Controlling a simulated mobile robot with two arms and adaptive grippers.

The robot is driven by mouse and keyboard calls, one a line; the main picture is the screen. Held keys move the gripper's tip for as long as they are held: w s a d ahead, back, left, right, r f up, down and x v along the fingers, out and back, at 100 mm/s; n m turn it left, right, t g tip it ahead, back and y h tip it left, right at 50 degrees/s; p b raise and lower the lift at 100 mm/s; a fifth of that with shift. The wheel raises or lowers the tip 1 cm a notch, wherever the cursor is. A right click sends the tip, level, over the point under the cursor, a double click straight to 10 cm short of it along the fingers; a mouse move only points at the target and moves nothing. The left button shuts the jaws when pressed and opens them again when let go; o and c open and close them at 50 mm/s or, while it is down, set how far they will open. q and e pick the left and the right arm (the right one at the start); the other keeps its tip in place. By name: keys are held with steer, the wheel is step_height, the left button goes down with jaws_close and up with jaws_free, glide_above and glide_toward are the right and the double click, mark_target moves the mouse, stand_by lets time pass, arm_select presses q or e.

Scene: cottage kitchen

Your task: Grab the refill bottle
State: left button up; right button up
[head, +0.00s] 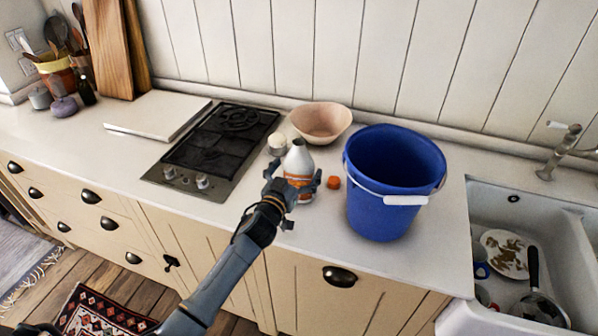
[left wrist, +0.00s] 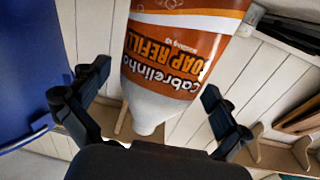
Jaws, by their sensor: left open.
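The refill bottle (head: 298,158) is white with an orange label and stands upright on the counter, between the hob and the blue bucket. In the left wrist view the bottle (left wrist: 180,50) appears upside down, and its label reads "SOAP REFILL". My left gripper (head: 296,184) is open, with its fingers on either side of the bottle. In the left wrist view the fingers of my left gripper (left wrist: 150,112) stand apart with visible gaps to the bottle. The lower front of the bottle is partly hidden by the gripper in the head view. My right gripper is not in view.
A blue bucket (head: 378,205) stands close to the right of the bottle, with a small orange cap (head: 334,182) between them. A pinkish bowl (head: 320,121) and a small white item (head: 277,144) stand behind. The hob (head: 215,150) is left; the sink (head: 482,215) with dishes is right.

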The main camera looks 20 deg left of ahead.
arm_select(q)
steer(key=shift+w, duration=0.3)
steer(key=shift+c, duration=0.4)
steer(key=c, duration=1.1)
steer(key=shift+r, duration=0.1)
steer(key=shift+c, duration=1.4)
steer(key=shift+r, duration=0.15)
